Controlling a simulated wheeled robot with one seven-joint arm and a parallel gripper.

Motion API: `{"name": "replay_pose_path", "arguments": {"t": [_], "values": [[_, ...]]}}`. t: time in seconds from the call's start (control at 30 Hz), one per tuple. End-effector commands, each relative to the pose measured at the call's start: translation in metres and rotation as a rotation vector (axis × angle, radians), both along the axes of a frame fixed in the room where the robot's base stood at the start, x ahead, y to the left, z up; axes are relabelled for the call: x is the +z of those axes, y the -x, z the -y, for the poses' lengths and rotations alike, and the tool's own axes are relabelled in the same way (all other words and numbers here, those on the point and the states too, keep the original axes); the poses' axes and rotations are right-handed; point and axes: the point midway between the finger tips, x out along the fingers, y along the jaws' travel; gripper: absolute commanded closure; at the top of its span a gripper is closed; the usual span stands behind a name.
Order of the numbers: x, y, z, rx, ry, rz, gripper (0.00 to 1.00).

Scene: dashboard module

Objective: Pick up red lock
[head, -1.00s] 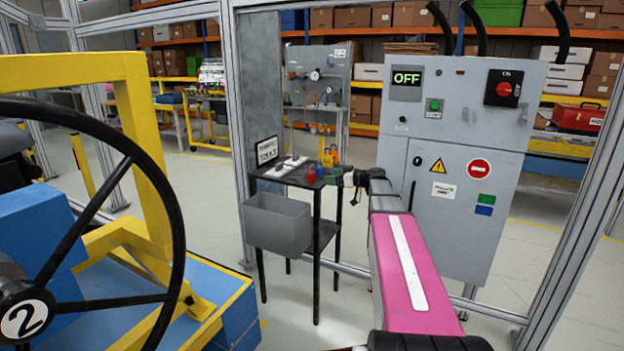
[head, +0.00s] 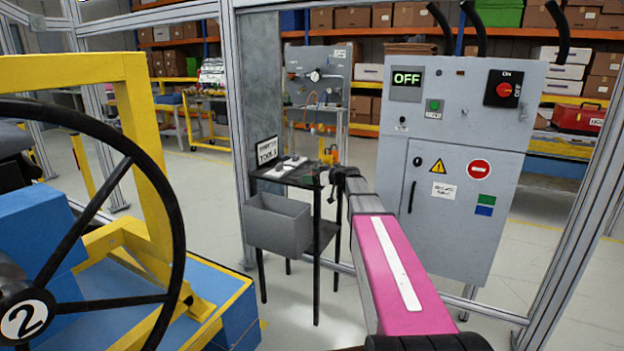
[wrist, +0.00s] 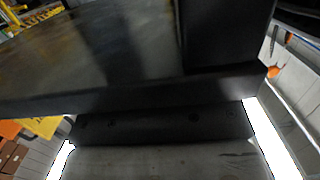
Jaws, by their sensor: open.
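The small black table (head: 285,178) stands left of the grey cabinet, with white items (head: 291,162) on its top. I cannot make out the red lock in either view now; my arm's end covers the table's right side, where a small red thing showed before. My gripper (head: 322,178) is at the right end of the tabletop, small and dark in the head view. It is open, and no held thing shows. The wrist view is filled by a dark, blurred slab (wrist: 90,55) with a straight edge, very close to the camera.
A grey bin (head: 277,225) hangs on the table's front. A sign (head: 267,151) stands at its back left. The grey cabinet (head: 455,150), showing OFF, is to the right of my arm. A black steering wheel (head: 130,160) and yellow frame fill the left.

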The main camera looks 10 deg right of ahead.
Motion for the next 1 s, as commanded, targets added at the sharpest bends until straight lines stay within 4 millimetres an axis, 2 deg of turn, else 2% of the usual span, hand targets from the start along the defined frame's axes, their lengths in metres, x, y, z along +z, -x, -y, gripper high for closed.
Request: {"name": "replay_pose_path", "arguments": {"t": [0.07, 0.23, 0.27, 0.67, 0.87, 0.97, 1.0], "values": [[0.000, 0.000, 0.000, 0.000, 0.000, 0.000, 0.26], [0.000, 0.000, 0.000, 0.000, 0.000, 0.000, 0.78], [0.000, 0.000, 0.000, 0.000, 0.000, 0.000, 0.81], [0.004, 0.000, 0.001, 0.000, -0.001, 0.001, 0.81], [0.023, 0.001, 0.000, 0.000, -0.001, 0.002, 0.81], [0.041, 0.000, 0.000, -0.001, 0.000, 0.002, 0.81], [0.047, 0.007, -0.005, 0.001, 0.001, 0.003, 0.81]]}}
